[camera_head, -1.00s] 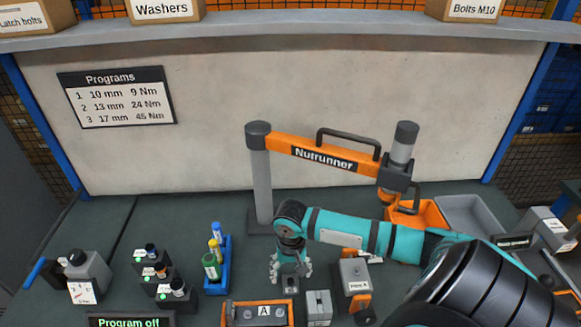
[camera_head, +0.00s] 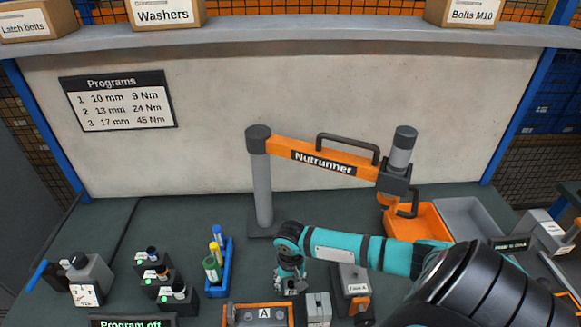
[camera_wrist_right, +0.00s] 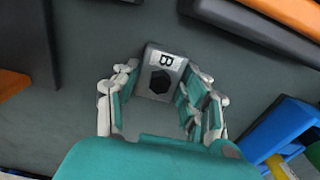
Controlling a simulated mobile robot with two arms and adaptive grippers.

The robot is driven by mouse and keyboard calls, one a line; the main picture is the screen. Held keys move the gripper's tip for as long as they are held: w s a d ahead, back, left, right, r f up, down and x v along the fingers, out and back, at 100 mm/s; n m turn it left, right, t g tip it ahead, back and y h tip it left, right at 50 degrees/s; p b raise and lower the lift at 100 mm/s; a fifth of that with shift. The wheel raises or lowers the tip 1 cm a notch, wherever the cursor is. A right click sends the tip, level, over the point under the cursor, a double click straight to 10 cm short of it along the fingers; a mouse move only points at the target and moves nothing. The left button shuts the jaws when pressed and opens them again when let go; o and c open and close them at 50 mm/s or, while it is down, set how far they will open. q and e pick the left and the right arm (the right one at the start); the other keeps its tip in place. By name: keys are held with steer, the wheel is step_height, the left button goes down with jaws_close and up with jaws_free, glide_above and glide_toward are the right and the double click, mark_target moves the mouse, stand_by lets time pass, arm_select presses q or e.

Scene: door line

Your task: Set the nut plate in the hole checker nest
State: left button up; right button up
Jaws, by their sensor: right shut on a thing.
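My right gripper (camera_head: 290,287) is low over the bench, behind the tray marked A. In the right wrist view, my right gripper (camera_wrist_right: 160,100) is shut on a small grey plate (camera_wrist_right: 150,84) with a white "B" label and a dark hexagon, which looks like the nut plate. The plate sits between the two fingers. In the head view the fingers and arm mostly hide it. I cannot tell for sure which fixture holds the hole checker nest; a grey device with a dark display (camera_head: 510,244) stands at the right. My left gripper is not in view.
An orange-edged tray marked A (camera_head: 240,315), a grey block (camera_head: 319,308) and a labelled grey fixture (camera_head: 354,285) stand close to my right gripper. A blue bottle rack (camera_head: 219,287) is to its left. The nutrunner arm (camera_head: 320,160) stands behind.

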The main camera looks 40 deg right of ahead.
mark_target(290, 282)
jaws_close()
steer(key=shift+w+r, duration=0.1)
step_height(290, 282, up, 10)
steer(key=shift+f+b, duration=0.1)
steer(key=shift+b, duration=0.45)
steer(key=s+a+r+n+b, duration=0.2)
steer(key=a+r+n+b, duration=0.3)
steer(key=a+r+n, duration=0.3)
steer(key=a+r, duration=0.4)
steer(key=a, duration=0.3)
steer(key=shift+s, duration=0.35)
